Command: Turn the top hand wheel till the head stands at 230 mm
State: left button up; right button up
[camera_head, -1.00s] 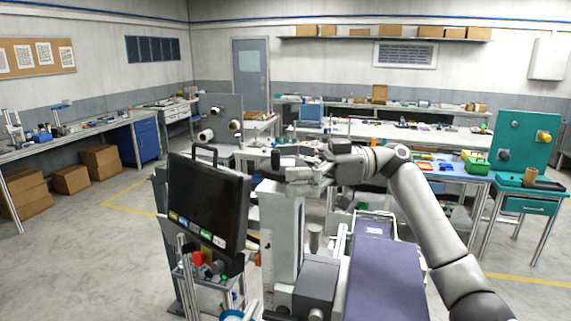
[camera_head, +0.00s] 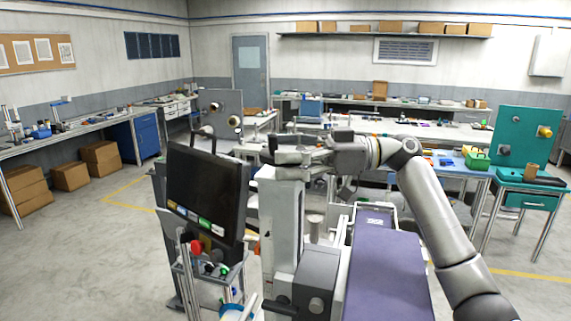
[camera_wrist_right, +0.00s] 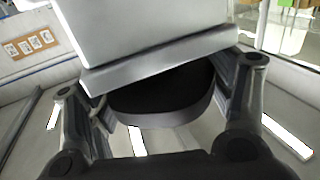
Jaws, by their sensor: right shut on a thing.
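The machine's pale upright column (camera_head: 281,225) stands in the middle of the head view, with a grey box-shaped head (camera_head: 317,280) on its right side. My right gripper (camera_head: 289,156) is at the top of the column, its arm coming in from the right. In the right wrist view, the top hand wheel (camera_wrist_right: 160,100) is a dark disc with a grey rim between the two fingers of my right gripper (camera_wrist_right: 160,112). The gripper is shut on the wheel. A pale block hides part of the wheel. No readable height scale shows. My left gripper is not in view.
A dark monitor (camera_head: 207,190) with coloured buttons stands close left of the column. A purple-covered bed (camera_head: 385,270) lies to its right, under my right arm. Benches with small items and a teal stand (camera_head: 525,150) are farther back. Open floor shows at left.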

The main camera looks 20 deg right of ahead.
jog(key=shift+s+f+m+t+h+b, duration=0.15)
jog(key=shift+m+t+h+b, duration=0.25)
jog(key=shift+m+t+b, duration=0.55)
jog(key=shift+m+t+h+b, duration=0.3)
jog(key=shift+t+b, duration=0.1)
jog(key=shift+t, duration=0.55)
jog(key=shift+r+m+t+h, duration=0.2)
jog(key=shift+m+t+h, duration=0.3)
jog(key=shift+m+t, duration=0.35)
jog(key=shift+r+m+t+h, duration=0.15)
jog(key=shift+m+t+h, duration=0.45)
jog(key=shift+t+h, duration=0.35)
jog(key=shift+m+t+h+p, duration=0.45)
jog(key=shift+m+t+h, duration=0.4)
jog(key=shift+m+t, duration=0.2)
pick_arm(q)
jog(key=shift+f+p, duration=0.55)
jog(key=shift+p, duration=0.25)
pick_arm(e)
jog(key=shift+a+m+t+h, duration=0.1)
jog(key=shift+m+t+h, duration=1.35)
jog(key=shift+h, duration=0.75)
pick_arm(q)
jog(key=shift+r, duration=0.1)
pick_arm(e)
jog(key=shift+m+h, duration=0.4)
